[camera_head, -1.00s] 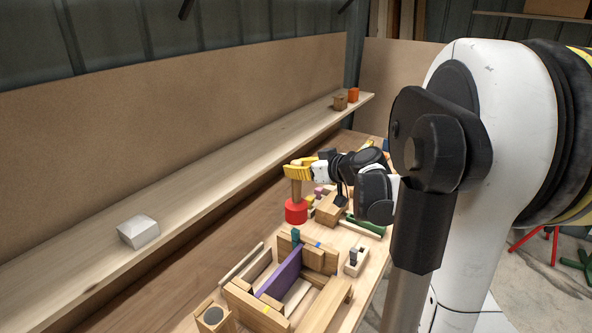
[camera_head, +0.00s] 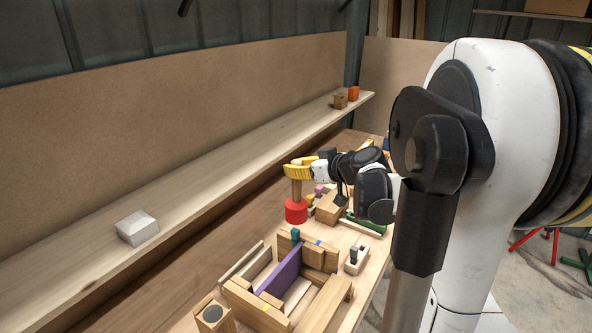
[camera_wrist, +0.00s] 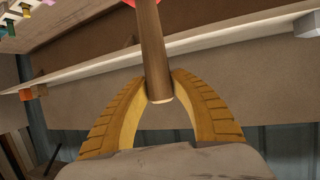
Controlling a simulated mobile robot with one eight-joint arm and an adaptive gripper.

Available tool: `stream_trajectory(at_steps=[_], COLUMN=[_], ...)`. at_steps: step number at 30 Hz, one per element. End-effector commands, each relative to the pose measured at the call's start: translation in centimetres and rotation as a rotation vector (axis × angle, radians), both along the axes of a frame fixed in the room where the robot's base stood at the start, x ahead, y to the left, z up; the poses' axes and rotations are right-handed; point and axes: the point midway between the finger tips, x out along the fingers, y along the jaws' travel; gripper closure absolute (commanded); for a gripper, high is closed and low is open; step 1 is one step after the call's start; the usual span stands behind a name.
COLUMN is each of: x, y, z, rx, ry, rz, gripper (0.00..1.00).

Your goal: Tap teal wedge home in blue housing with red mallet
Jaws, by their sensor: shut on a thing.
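My gripper (camera_head: 298,171) is yellow and shut on the wooden handle of the red mallet (camera_head: 296,211). The mallet hangs head down above the bench, its head close behind the teal wedge and a little above it. In the wrist view, the ribbed fingers of my gripper (camera_wrist: 158,95) clasp the handle, and the red mallet head (camera_wrist: 130,2) barely shows at the top edge. The teal wedge (camera_head: 295,236) stands upright at the far end of a purple board in the wooden frame. I cannot make out a blue housing; only a small blue mark (camera_head: 319,243) shows near the wedge.
The wooden frame (camera_head: 319,306) with the purple board (camera_head: 281,271) fills the near bench. A small block with pegs (camera_head: 355,261) stands to its right. Wooden and green blocks (camera_head: 365,226) lie beyond. A long shelf (camera_head: 200,178) runs behind, with a white block (camera_head: 138,228).

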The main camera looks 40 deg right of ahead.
Motion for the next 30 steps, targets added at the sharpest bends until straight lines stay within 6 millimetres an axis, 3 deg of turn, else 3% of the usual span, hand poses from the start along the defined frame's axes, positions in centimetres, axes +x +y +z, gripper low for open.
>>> stream_trajectory(at_steps=[7, 17, 26, 30], x=[0.0, 0.0, -0.1, -1.5], y=[0.0, 0.0, -0.2, -2.1], z=[0.1, 4.0, 3.5, 1.7], rx=[0.0, 0.0, 0.0, -0.001], ry=[0.0, 0.0, 0.0, 0.0], rz=[0.0, 0.0, -0.003, -0.033], gripper=[1.0, 1.0, 1.0, 1.0])
